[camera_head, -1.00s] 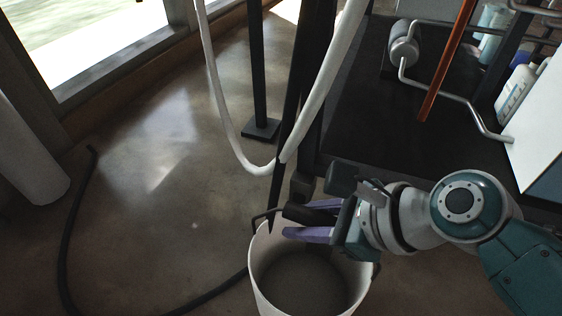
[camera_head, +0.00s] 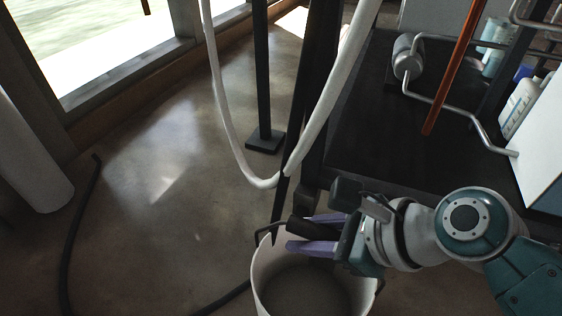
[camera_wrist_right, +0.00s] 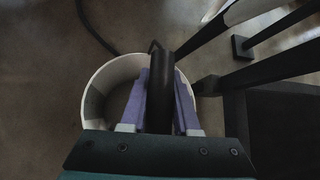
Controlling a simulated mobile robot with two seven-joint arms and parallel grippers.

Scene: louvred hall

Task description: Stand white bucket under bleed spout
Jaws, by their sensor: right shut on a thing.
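The white bucket (camera_head: 262,272) hangs upright under my right gripper (camera_head: 308,233) at the bottom of the head view, its lower part cut off by the frame. My right gripper is shut on the black grip of the bucket's handle. The right wrist view shows the purple fingers (camera_wrist_right: 160,105) on both sides of that grip, with the round bucket rim (camera_wrist_right: 92,88) around and below them. The bucket looks empty inside. I cannot make out the bleed spout for certain. My left gripper does not show.
A white hose (camera_head: 224,125) loops down just beyond the bucket, beside dark posts. A black platform (camera_head: 385,140) with a roller and bottles is at right. A dark hose (camera_head: 72,235) lies on the floor at left, where much floor is clear. A post foot (camera_head: 265,140) stands farther back.

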